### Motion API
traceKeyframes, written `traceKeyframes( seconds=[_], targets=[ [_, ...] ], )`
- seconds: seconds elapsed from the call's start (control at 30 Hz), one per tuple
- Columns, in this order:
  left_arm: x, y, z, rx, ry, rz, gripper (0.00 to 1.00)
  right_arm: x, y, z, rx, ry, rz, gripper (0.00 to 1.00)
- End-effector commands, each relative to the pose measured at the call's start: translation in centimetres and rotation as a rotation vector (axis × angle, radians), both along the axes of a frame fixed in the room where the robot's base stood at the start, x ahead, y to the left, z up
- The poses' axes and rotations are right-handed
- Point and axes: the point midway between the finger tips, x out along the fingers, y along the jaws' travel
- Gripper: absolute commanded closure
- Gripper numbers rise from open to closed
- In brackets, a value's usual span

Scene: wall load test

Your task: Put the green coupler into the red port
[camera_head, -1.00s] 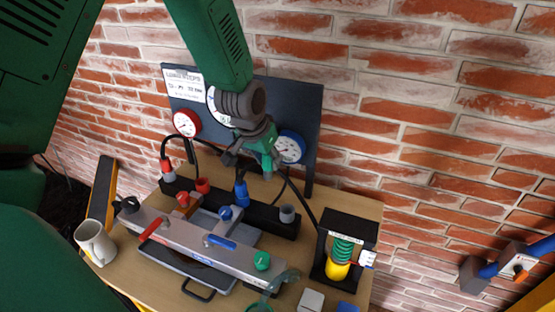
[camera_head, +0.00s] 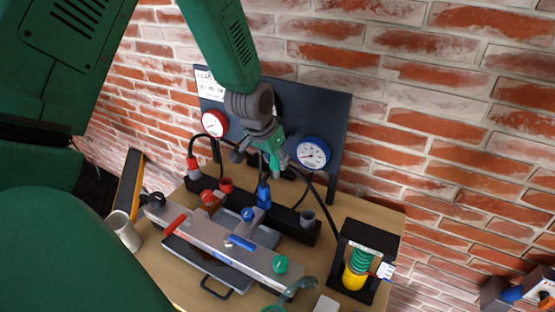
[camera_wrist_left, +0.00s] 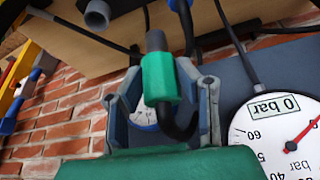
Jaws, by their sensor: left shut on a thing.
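My left gripper (camera_head: 272,160) is shut on the green coupler (camera_head: 277,152), raised above the black rail in front of the gauge board. In the left wrist view the green coupler (camera_wrist_left: 161,80) sits between the two grey fingers (camera_wrist_left: 160,105), with a grey end pointing up in the picture and a black hose at its other end. The red port (camera_head: 226,185) is an upright red socket on the black rail (camera_head: 285,214), apart from the coupler and below left of it. It seems empty. My right gripper is not in view.
On the rail, a red coupler (camera_head: 193,168) stands left of the port, a blue coupler (camera_head: 264,193) and a grey port (camera_head: 308,219) right. Hoses loop behind. The board carries a red gauge (camera_head: 214,124) and a blue gauge (camera_head: 313,153). A silver bar (camera_head: 215,238) lies in front.

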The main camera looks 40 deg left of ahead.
Motion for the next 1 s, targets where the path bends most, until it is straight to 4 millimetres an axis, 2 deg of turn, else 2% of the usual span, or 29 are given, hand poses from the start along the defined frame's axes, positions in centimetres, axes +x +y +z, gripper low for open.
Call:
traceKeyframes(
  seconds=[1.0],
  targets=[
    [-1.8, 7.8, 0.2, -0.001, -0.001, 0.003, 1.0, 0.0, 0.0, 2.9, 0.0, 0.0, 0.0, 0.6]
  ],
)
